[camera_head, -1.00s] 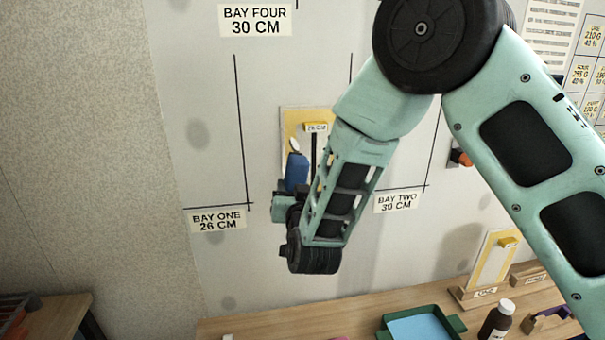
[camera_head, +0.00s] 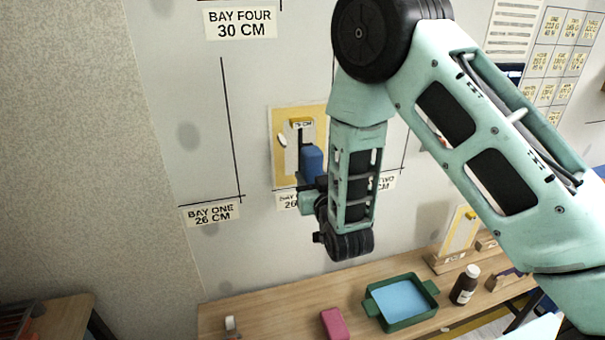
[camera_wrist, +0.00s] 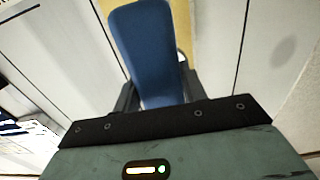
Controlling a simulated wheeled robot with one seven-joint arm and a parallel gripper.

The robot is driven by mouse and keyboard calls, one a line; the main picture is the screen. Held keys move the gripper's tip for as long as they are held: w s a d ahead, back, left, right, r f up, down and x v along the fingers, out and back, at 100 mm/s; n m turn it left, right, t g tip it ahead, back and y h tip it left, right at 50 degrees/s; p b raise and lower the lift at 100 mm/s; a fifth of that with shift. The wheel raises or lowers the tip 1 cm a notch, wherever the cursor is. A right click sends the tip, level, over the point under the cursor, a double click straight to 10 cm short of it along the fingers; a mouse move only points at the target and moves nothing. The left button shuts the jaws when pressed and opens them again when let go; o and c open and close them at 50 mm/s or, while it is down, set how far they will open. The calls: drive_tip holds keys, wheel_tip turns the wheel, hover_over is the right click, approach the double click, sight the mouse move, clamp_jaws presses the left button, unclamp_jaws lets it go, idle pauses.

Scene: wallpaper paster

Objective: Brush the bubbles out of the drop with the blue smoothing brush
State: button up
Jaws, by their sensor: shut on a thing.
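The blue smoothing brush (camera_head: 312,163) is held in my gripper (camera_head: 308,192), which is shut on it. In the wrist view the brush (camera_wrist: 150,50) stands up between the dark fingers (camera_wrist: 158,98). The drop (camera_head: 285,120) is a yellow-edged sheet with a pale middle, hung on the wall between the bay one line and the bay two label. The brush is in front of the drop's lower right part. I cannot tell whether it touches. A pale oval spot (camera_head: 282,139) shows on the drop's left side. My arm and the brush hide the drop's right part.
A wooden bench (camera_head: 280,319) runs below the wall. It carries a green tray (camera_head: 373,310) with blue liquid, a pink block (camera_head: 334,323), a dark bottle (camera_head: 465,285) and a small yellow sample on a stand (camera_head: 456,240).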

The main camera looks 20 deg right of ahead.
drive_tip(key=shift+f+b, duration=0.1)
drive_tip(key=shift+b, duration=0.35)
drive_tip(key=w+b, duration=0.1)
drive_tip(key=w, duration=0.5)
drive_tip(key=shift+w+b, duration=0.25)
drive_tip(key=shift+b, duration=0.05)
drive_tip(key=shift+w, duration=1.25)
idle(1.3)
drive_tip(key=shift+a, duration=0.1)
idle(0.5)
drive_tip(key=shift+a, duration=1.45)
drive_tip(key=shift+a, duration=1.45)
drive_tip(key=shift+d, duration=3)
